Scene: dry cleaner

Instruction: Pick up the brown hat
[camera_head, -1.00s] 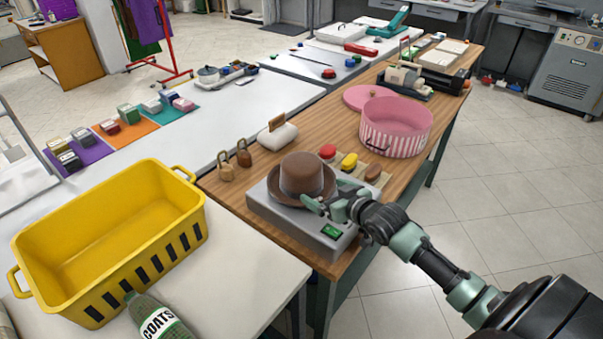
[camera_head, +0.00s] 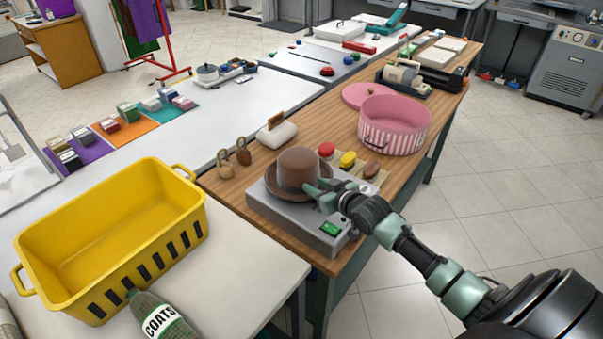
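The brown hat (camera_head: 298,168) sits crown up on a grey box-shaped device (camera_head: 285,212) with a green display. My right gripper (camera_head: 316,197) is at the hat's right side, with its greenish fingers at the brim and overlapping it in the view. I cannot tell whether the brim is between the fingers or whether they are closed on it. The part of the brim behind the fingers is hidden. My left gripper is not in view.
Red, yellow and brown pieces (camera_head: 348,160) lie just behind the device. A pink round box (camera_head: 395,128) stands further back on the wooden table. Two padlocks (camera_head: 243,152) are to the left. A yellow basket (camera_head: 110,220) and a COATS bottle (camera_head: 160,318) are at front left.

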